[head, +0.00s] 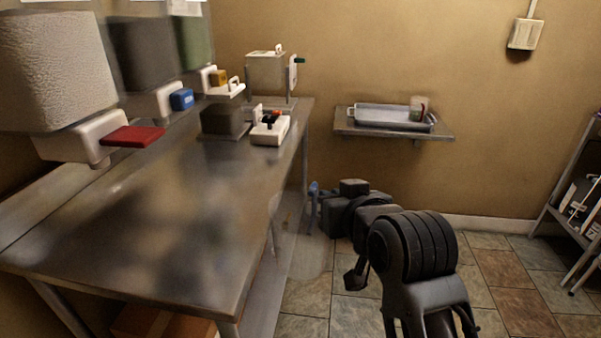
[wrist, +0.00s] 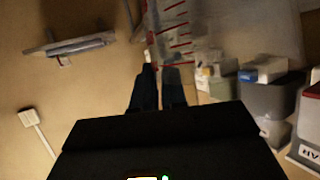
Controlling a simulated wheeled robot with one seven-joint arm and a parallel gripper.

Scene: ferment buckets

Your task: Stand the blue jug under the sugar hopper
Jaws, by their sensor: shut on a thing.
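A clear jug with red measuring marks (wrist: 175,35) is held in front of my gripper's fingers (wrist: 158,88). In the head view the see-through jug (head: 302,250) hangs beside the table's right edge, above the floor, with a blue handle (head: 314,190) at my gripper (head: 318,208). The fingers are shut on the handle. Three hoppers hang on the left wall. The nearest (head: 55,70) has a red lever (head: 133,136); a partial label that looks like "AR" (wrist: 311,153) shows on that one in the wrist view. The others have blue (head: 181,99) and yellow (head: 218,77) levers.
The steel table (head: 130,235) is bare below the nearest hopper. A white scale-like device (head: 270,130) and a beige box with a green-handled tap (head: 266,74) stand at its far end. A wall shelf (head: 392,130) holds a tray and cup. A rack (head: 575,200) stands right.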

